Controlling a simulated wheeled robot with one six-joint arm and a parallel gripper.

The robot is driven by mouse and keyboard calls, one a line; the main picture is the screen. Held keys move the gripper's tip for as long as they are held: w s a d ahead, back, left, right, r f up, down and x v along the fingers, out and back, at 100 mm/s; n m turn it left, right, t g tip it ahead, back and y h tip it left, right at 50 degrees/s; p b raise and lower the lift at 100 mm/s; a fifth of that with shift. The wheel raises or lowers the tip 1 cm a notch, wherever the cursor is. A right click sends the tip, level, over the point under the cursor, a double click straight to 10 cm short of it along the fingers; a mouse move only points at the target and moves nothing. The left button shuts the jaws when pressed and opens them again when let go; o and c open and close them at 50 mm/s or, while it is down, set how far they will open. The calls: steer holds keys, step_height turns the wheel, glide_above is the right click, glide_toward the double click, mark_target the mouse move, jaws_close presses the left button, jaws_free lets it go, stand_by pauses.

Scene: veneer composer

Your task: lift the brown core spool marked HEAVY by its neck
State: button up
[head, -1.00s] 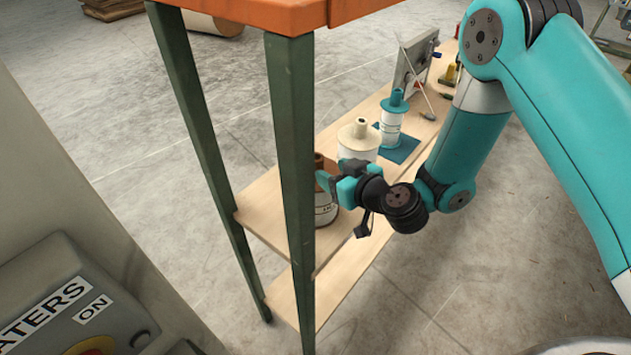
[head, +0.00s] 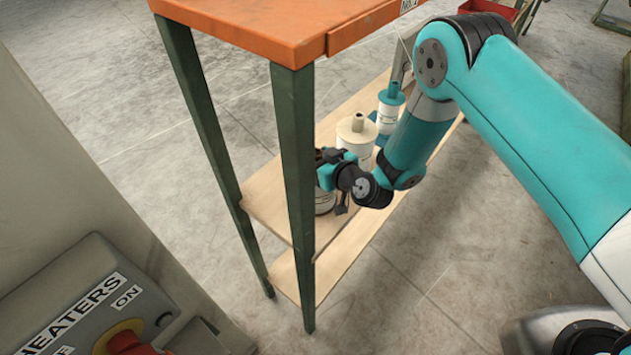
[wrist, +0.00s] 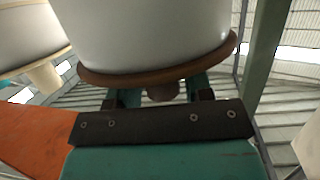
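The brown core spool has a white body and a brown flange. In the head view its white body (head: 325,201) shows low behind the bench leg, its top hidden by my gripper (head: 324,168). In the wrist view, which looks upside down, the spool's white body (wrist: 145,35) fills the top. Its brown neck (wrist: 163,92) points down between the two fingers of my gripper (wrist: 160,97). The fingers stand apart, one on each side of the neck, with a small gap showing. The HEAVY marking cannot be read.
A cream spool (head: 357,130) stands right behind the brown one, and a teal spool (head: 390,98) farther back on the wooden shelf (head: 268,200). The orange bench top (head: 260,25) and green leg (head: 296,180) are close on the left. A heater control box (head: 90,300) stands at lower left.

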steer(key=c, duration=0.6)
steer(key=shift+r+p, duration=2.4)
steer(key=shift+r, duration=1.9)
